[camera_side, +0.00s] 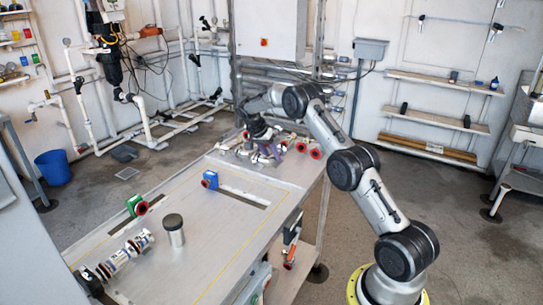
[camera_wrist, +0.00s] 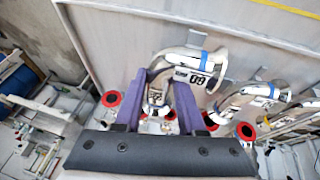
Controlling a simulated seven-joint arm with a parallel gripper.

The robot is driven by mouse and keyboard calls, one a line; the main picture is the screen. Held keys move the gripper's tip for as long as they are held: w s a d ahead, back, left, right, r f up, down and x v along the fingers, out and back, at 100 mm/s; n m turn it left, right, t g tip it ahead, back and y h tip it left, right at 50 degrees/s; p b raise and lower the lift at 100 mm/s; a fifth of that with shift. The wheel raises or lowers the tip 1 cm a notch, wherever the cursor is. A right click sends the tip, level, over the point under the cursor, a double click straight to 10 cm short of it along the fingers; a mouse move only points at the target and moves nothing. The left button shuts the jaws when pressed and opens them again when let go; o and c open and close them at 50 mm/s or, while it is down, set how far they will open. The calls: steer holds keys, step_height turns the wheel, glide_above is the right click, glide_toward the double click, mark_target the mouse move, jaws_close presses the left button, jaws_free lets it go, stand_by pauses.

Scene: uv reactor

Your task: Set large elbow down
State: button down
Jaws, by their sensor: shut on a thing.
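My gripper (camera_side: 264,152) is low over the far end of the metal table in the side view. In the side view the held elbow cannot be told apart from the clutter around the gripper.
Another white elbow (camera_wrist: 262,90) lies right of the held one. Several red-ringed fittings (camera_side: 316,153) stand near the table's far edge. A blue clamp piece (camera_side: 210,180), a dark-lidded cylinder (camera_side: 174,230) and a pipe assembly (camera_side: 125,254) stand nearer. The table's middle (camera_side: 235,225) is mostly clear.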

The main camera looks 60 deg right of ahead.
steer(key=shift+f, duration=0.5)
steer(key=c, duration=0.5)
jaws_free()
